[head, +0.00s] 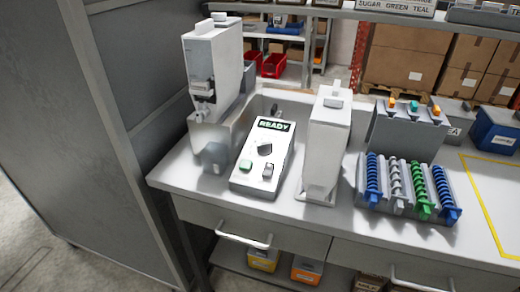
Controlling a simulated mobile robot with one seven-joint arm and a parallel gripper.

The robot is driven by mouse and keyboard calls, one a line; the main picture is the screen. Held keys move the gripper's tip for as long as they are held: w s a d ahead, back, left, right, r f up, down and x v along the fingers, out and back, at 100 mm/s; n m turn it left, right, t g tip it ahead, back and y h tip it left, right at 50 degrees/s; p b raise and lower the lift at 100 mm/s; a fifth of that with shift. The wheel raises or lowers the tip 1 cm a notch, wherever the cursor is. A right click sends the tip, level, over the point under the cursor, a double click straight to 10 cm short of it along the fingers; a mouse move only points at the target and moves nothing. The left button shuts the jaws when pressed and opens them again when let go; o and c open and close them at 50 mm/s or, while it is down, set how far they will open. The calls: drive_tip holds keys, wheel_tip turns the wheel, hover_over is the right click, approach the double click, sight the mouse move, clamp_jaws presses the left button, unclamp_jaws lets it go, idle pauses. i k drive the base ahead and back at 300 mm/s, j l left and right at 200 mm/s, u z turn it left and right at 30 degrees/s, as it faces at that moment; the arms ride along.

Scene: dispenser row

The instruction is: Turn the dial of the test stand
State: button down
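The test stand (257,178) is a white sloped box on the bench, left of the middle in the head view. Its dark display (272,124) at the top reads "READY". Below the display is a small black dial (265,149). A green button (246,166) and a small dark-and-light switch (268,170) sit below the dial. The dial is too small to read its exact setting. My gripper is not in view, and nothing covers the dial.
A tall white dispenser (211,62) stands left of the test stand, with a blurry grey shape (214,156) at its foot. A white upright dispenser (328,140) stands close on the right. Farther right is a rack of colored coils (408,190).

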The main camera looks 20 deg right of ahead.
sight(264, 148)
drive_tip(key=l+z, duration=0.35)
drive_tip(key=k+l+z, duration=0.1)
drive_tip(key=l+z, duration=0.6)
